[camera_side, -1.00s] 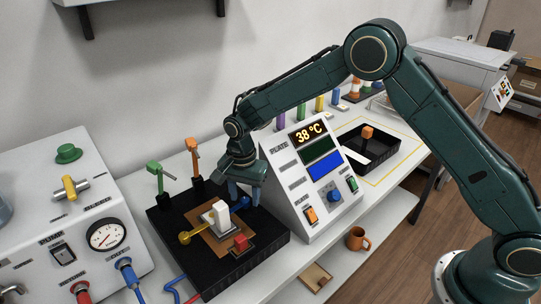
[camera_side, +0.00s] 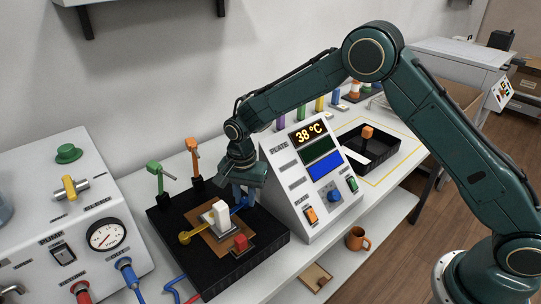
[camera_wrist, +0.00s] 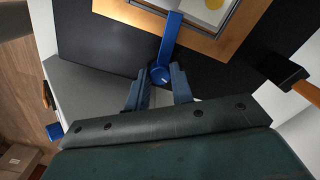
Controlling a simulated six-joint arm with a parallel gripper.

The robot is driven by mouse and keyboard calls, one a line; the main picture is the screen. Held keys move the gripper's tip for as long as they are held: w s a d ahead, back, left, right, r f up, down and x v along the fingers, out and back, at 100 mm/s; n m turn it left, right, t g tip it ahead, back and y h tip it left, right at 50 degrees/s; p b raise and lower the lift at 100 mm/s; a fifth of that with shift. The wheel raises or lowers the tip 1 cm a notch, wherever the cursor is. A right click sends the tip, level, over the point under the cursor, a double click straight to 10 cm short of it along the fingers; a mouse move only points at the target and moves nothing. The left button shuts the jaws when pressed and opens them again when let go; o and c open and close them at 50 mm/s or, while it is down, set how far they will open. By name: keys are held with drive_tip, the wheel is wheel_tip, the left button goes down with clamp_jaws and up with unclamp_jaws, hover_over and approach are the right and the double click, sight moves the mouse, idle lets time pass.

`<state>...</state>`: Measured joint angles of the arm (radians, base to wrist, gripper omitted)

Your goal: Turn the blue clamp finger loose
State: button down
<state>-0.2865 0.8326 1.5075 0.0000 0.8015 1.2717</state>
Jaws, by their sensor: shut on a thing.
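The blue clamp finger (camera_side: 240,204) is at the right rear of the black fixture (camera_side: 265,232), beside the white block (camera_side: 221,213). In the wrist view the finger (camera_wrist: 170,38) runs from its round blue end up over the edge of the copper-coloured plate (camera_wrist: 130,12). My gripper (camera_wrist: 160,82) is shut on the blue round end of the finger. In the side view my gripper (camera_side: 243,188) comes down from above, and its tips partly hide that end.
The green clamp (camera_side: 158,172) and orange clamp (camera_side: 194,155) stand raised at the back. The sloped control panel (camera_side: 300,190) stands close on the right, showing 38 °C.

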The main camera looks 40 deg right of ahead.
sight(245, 200)
drive_tip(key=shift+n, duration=1.9)
drive_tip(key=c, duration=1.2)
unclamp_jaws()
drive_tip(key=shift+r, duration=0.15)
wheel_tip(245, 200, up, 14)
drive_tip(key=shift+f, duration=0.2)
